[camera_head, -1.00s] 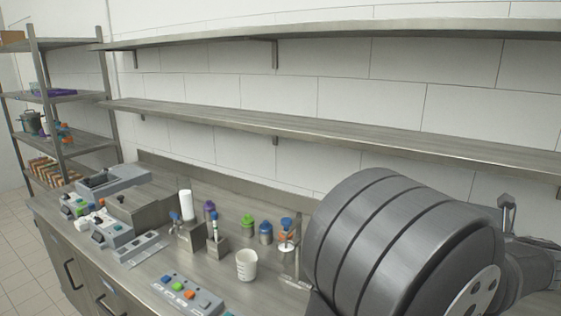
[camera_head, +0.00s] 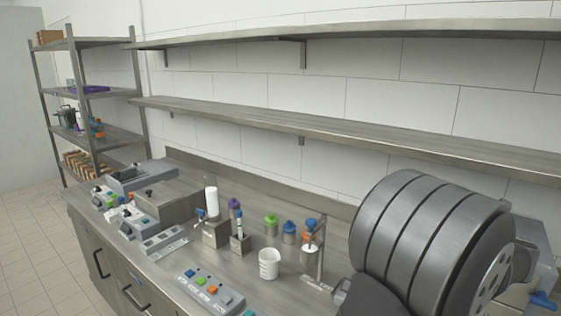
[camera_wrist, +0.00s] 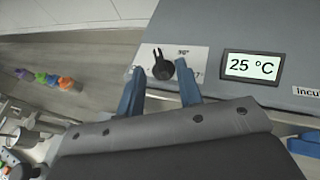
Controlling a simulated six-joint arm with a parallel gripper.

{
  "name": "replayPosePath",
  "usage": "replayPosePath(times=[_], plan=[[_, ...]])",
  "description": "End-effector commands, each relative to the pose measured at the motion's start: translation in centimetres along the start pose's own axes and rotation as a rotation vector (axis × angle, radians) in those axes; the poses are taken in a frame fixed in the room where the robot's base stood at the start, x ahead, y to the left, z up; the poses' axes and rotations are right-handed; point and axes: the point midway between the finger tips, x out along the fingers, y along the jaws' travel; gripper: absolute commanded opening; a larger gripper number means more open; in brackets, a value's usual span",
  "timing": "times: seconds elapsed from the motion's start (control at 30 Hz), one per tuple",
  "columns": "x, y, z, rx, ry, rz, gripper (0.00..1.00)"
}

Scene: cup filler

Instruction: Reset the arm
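In the wrist view my gripper (camera_wrist: 160,84) shows two blue fingers held apart with nothing between them. A black knob (camera_wrist: 163,66) on a white dial plate sits just beyond the fingertips, and I cannot tell whether they touch it. The knob belongs to a grey incubator (camera_wrist: 290,60) with a display (camera_wrist: 252,66) reading 25 °C. In the head view a large dark grey banded part of my arm covers the lower right. A small blue piece shows at the right edge there, too little to judge the fingers.
A white cup (camera_head: 269,264) stands on the steel bench beside a metal stand (camera_head: 317,255). Bottles with green (camera_head: 271,222) and blue (camera_head: 289,228) caps stand behind. A button panel (camera_head: 208,291) lies at the front. Wall shelves (camera_head: 330,130) run above; a rack (camera_head: 97,100) stands left.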

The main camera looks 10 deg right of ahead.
Motion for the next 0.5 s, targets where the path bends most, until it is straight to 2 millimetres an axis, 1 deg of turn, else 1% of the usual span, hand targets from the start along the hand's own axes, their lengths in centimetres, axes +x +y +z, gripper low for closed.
replayPosePath(times=[0.03, 0.5], plan=[[-1.1, -0.1, 0.0, 0.001, -0.001, -0.003, 0.33], [-10.6, -0.1, 0.0, 0.001, -0.001, -0.003, 0.33]])
